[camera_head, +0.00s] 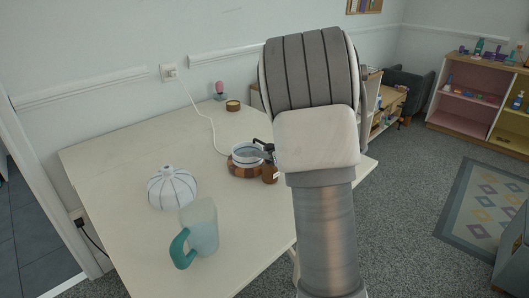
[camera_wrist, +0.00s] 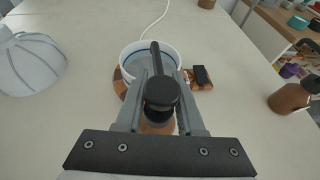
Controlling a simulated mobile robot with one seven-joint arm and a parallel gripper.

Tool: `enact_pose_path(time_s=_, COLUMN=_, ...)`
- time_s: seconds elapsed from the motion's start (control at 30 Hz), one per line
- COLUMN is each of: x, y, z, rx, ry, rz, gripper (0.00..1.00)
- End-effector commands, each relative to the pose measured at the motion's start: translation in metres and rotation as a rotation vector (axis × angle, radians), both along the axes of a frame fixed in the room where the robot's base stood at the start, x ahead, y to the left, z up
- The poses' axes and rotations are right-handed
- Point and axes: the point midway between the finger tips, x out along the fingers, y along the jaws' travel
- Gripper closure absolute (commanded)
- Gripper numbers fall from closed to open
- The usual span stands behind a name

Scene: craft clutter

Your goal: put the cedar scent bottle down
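The cedar scent bottle seems to be the brown bottle with a black pump top (camera_wrist: 162,92) held between the fingers of my gripper (camera_wrist: 160,108) in the wrist view. Its spout points away, across the bowl behind it. In the head view the bottle's brown body (camera_head: 269,174) shows just left of my arm, at the right front of the white bowl (camera_head: 247,155). My arm hides most of my gripper there. I cannot tell whether the bottle's base touches the table (camera_head: 130,160).
The bowl sits on a round wooden base (camera_wrist: 120,84). A white ribbed dome (camera_head: 172,188) and a frosted mug with a teal handle (camera_head: 203,228) stand left. Another brown bottle (camera_wrist: 291,97) is at right in the wrist view. A small brown jar (camera_head: 233,105) stands behind.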

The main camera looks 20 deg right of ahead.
Motion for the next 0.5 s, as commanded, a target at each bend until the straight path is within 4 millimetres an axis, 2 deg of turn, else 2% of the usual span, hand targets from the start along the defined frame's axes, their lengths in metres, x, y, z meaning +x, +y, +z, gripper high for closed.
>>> enact_pose_path(time_s=0.03, x=0.0, y=-0.0001, z=0.0008, rx=0.0, ry=0.0, rz=0.0, gripper=0.52)
enact_pose_path(time_s=0.13, x=0.0001, y=-0.0001, z=0.0007, rx=0.0, ry=0.0, rz=0.0, gripper=0.35)
enact_pose_path(time_s=0.5, x=0.0001, y=0.0001, z=0.0042, rx=0.0, ry=0.0, rz=0.0, gripper=0.35)
